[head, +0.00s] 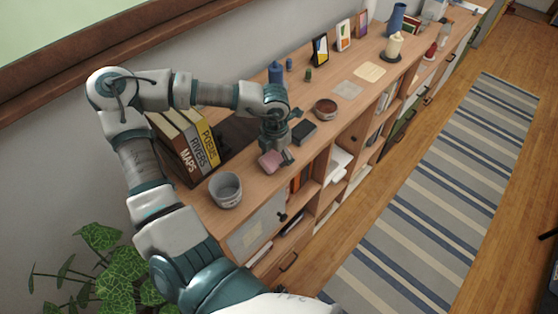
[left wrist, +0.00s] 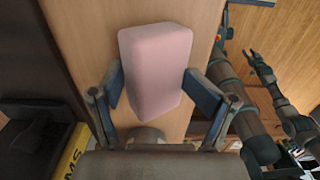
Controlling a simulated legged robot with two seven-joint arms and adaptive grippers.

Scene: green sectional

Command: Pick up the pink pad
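The pink pad (head: 270,161) is a small rounded block near the front edge of the wooden shelf top, right behind the white-grey bowl. In the left wrist view the pad (left wrist: 155,65) lies lengthwise between the two fingers. My left gripper (head: 277,147) points down at the pad, and in the left wrist view the gripper (left wrist: 153,90) is open with one fingertip beside each long side. I cannot tell whether the fingertips touch the pad. A dark forked end at the right of the left wrist view may be my right gripper; its state is unclear.
The bowl (head: 225,188) stands in front of the pad. A dark box (head: 304,133) lies close behind it, with a reddish-brown bowl (head: 325,108) farther back. Upright books (head: 190,145) stand to the left by the wall. A striped rug (head: 430,200) covers the floor.

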